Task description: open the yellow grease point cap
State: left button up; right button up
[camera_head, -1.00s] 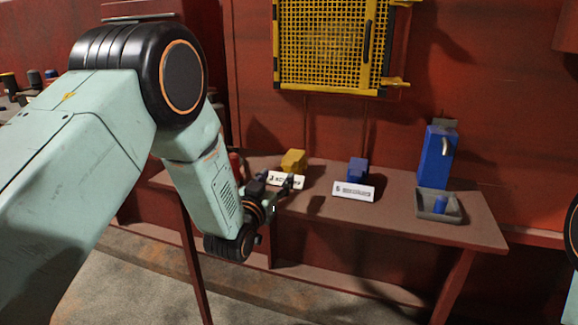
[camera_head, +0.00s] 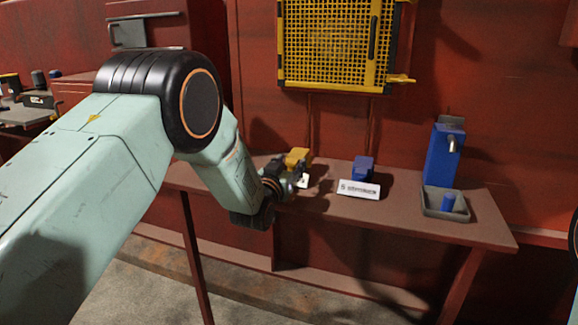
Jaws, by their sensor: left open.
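The yellow grease point cap (camera_head: 298,156) shows as a small yellow block near the back of the brown table, left of the blue one. My left gripper (camera_head: 297,174) is open, just in front of the yellow block. It hides the block's lower part and most of the white label before it. I cannot tell whether the fingers touch the block. My right gripper is not in view.
A blue block (camera_head: 363,169) with a white label (camera_head: 359,190) stands to the right on the table (camera_head: 400,215). A blue dispenser (camera_head: 442,158) and a grey tray (camera_head: 429,208) holding a blue cup (camera_head: 448,201) are farther right. A yellow mesh panel (camera_head: 330,42) hangs above.

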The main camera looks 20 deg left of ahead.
pick_arm(q)
jog(key=shift+c, duration=0.3)
grip_shut()
dwell(0.3)
